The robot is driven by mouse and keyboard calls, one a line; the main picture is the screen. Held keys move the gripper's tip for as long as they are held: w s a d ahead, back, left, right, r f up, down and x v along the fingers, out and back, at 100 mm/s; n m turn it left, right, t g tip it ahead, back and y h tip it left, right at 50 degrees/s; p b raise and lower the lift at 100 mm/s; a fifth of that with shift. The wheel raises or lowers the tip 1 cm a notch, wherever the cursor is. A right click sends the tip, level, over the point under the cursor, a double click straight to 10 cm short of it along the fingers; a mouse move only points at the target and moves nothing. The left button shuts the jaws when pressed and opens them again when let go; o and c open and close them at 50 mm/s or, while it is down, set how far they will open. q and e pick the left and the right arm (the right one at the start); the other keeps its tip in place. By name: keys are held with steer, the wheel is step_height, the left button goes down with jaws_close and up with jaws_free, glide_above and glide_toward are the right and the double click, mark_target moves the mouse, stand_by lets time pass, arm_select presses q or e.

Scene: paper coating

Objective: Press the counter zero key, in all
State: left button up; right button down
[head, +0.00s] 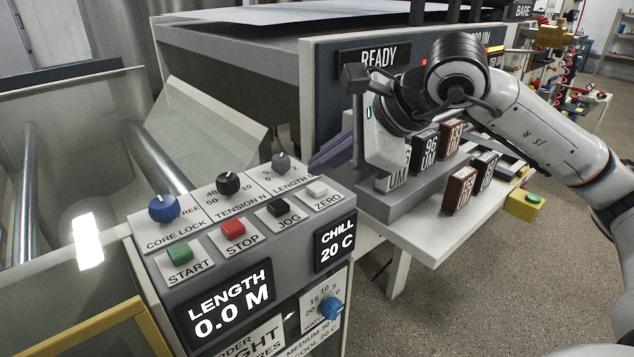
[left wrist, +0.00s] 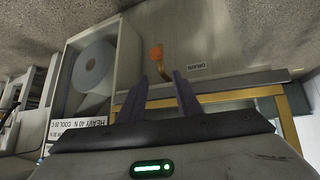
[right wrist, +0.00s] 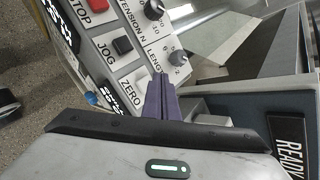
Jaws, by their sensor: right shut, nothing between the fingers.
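The counter zero key is a small white button labelled ZERO (head: 317,188) at the right end of the key row on the grey control panel (head: 200,262). My right gripper (head: 322,160) is shut and empty, its purple fingertips just beyond the panel's right edge, close to the key. In the right wrist view the shut fingers (right wrist: 161,82) lie beside the ZERO key (right wrist: 137,79); whether they touch it I cannot tell. The length display (head: 231,303) reads 0.0 M. My left gripper (left wrist: 158,80) is open and empty, and shows only in its own wrist view.
The row also holds START (head: 180,252), STOP (head: 233,228) and JOG (head: 279,207) keys, with knobs above. A white shelf (head: 432,235) with labelled blocks stands at the right. The left wrist view shows a roll (left wrist: 94,67) and an orange-handled drain valve (left wrist: 157,52).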

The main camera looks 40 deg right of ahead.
mark_target(324, 188)
steer(key=shift+r+p, duration=1.75)
steer(key=shift+r, duration=0.55)
steer(key=shift+f, duration=0.1)
